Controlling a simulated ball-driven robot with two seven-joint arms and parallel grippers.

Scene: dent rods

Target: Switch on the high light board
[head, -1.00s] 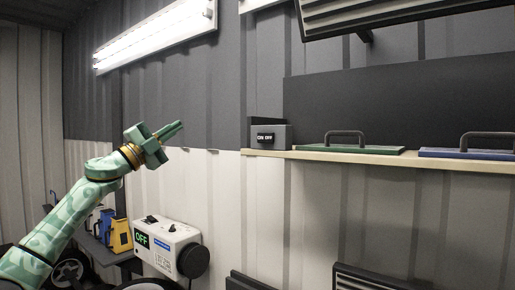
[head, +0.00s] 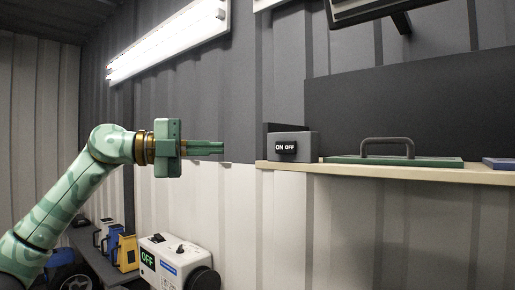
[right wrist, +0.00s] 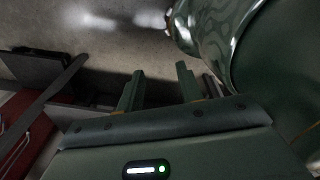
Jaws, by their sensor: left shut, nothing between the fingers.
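A grey switch box with a black ON OFF rocker (head: 286,147) sits at the left end of a wooden shelf (head: 400,172) on the wall. A dark framed panel (head: 365,12), probably the high light board, hangs at the top right, partly cut off. No glow shows on its visible part. My left gripper (head: 222,148) is shut and empty, pointing right at about the rocker's height, left of the box and apart from it in the picture. My right gripper (right wrist: 158,85) shows in the right wrist view with its fingers apart and nothing between them.
A green board with a handle (head: 395,160) lies on the shelf right of the box. A lit tube lamp (head: 170,42) is on the wall. Below stands a white box with a green OFF display (head: 148,260), beside yellow and blue items (head: 122,248).

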